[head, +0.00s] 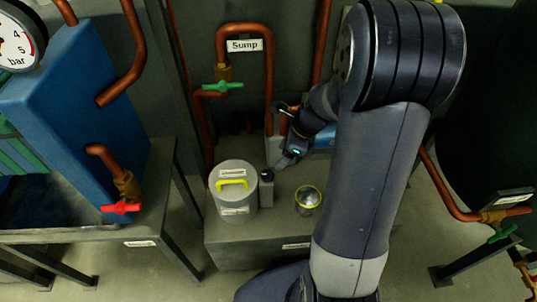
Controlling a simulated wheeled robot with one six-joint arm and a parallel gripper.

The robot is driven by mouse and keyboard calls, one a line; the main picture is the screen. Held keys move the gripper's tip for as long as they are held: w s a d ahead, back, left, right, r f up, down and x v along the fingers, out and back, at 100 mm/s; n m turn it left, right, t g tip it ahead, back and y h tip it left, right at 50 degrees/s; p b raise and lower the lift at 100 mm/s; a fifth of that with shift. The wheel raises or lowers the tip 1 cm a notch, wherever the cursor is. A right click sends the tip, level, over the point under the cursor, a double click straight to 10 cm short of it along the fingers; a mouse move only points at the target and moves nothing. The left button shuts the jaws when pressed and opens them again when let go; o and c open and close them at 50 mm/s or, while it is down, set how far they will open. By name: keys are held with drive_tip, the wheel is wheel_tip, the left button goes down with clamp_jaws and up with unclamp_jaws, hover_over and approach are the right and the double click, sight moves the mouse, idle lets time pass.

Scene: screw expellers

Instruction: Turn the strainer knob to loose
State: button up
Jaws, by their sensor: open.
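A grey cylindrical vessel (232,205) with a yellow handle (232,184) on its lid stands on a low grey bench; its small labels are too small to read. A small dark post with a black round top (267,174) stands just to its right and may be the strainer knob; I cannot tell its setting. My gripper (284,161) is just above and right of this black top, pointing down and left. It is open and looks empty. Whether it touches the knob is unclear. My arm hides what lies behind it.
A round fitting with a yellow rim (308,198) sits on the bench (285,228) to the right. Copper pipes with a green valve handle (222,86) and a "Sump" label (244,45) rise behind. A blue unit (75,120) with a red valve handle (121,208) stands left.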

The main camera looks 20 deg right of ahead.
sight(268, 174)
drive_tip(key=b+x, duration=0.3)
drive_tip(key=x, duration=0.7)
drive_tip(key=shift+f, duration=0.3)
drive_tip(key=c, duration=1)
drive_tip(key=shift+n, duration=0.3)
drive_tip(key=n+g+p, duration=0.2)
drive_tip(key=n, duration=0.2)
drive_tip(key=shift+w+r+n, duration=0.1)
drive_tip(key=shift+r+n, duration=0.05)
drive_tip(key=shift+n, duration=0.15)
drive_tip(key=shift+n+g+p, duration=1)
drive_tip(key=shift+n+p, duration=0.05)
drive_tip(key=shift+n, duration=1.55)
